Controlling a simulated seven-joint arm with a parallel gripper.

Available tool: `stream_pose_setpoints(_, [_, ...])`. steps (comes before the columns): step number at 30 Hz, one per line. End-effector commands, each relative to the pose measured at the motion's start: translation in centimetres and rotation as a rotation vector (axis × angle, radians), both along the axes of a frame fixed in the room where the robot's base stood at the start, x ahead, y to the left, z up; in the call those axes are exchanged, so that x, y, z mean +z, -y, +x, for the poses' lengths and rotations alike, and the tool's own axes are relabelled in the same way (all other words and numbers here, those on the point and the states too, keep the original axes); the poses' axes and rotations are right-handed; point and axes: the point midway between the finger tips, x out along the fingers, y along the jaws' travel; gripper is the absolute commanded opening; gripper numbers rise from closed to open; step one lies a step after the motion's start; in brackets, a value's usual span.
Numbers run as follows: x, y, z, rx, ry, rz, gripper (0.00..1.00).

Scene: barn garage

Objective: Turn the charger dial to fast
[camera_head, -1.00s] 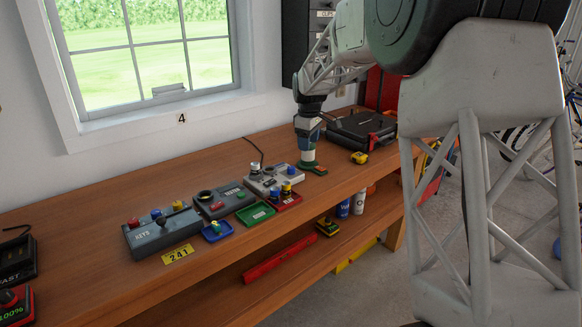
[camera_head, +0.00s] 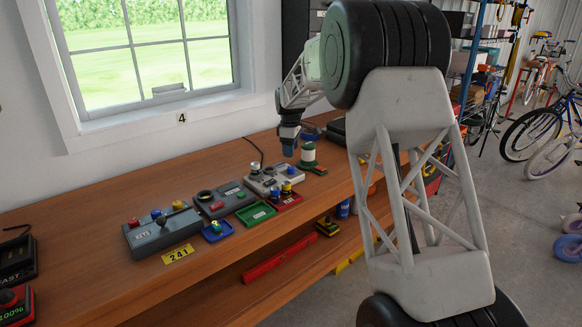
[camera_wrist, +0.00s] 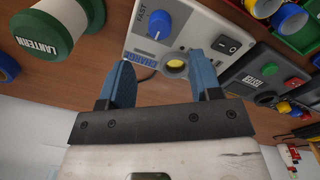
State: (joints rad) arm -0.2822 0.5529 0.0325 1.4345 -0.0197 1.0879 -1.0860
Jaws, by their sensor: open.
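The charger (camera_head: 265,184) is a pale grey box on the workbench, below and left of my gripper (camera_head: 288,150) in the head view. The dial's other labels are not readable.
A green and white LANTERN spool (camera_wrist: 50,38) stands close to the charger. A dark grey box (camera_wrist: 265,78) with red and green buttons sits on its other side. Green (camera_head: 255,213) and blue (camera_head: 218,231) trays lie nearer the bench front.

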Motion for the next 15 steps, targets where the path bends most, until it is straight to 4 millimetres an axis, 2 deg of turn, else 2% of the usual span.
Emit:
stream_pose_setpoints(8, [-1.1, 0.0, 0.0, 0.0, -0.002, -0.001, 0.58])
stream_pose_setpoints(15, [-3.7, 0.1, 0.1, 0.0, -0.002, -0.001, 0.58])
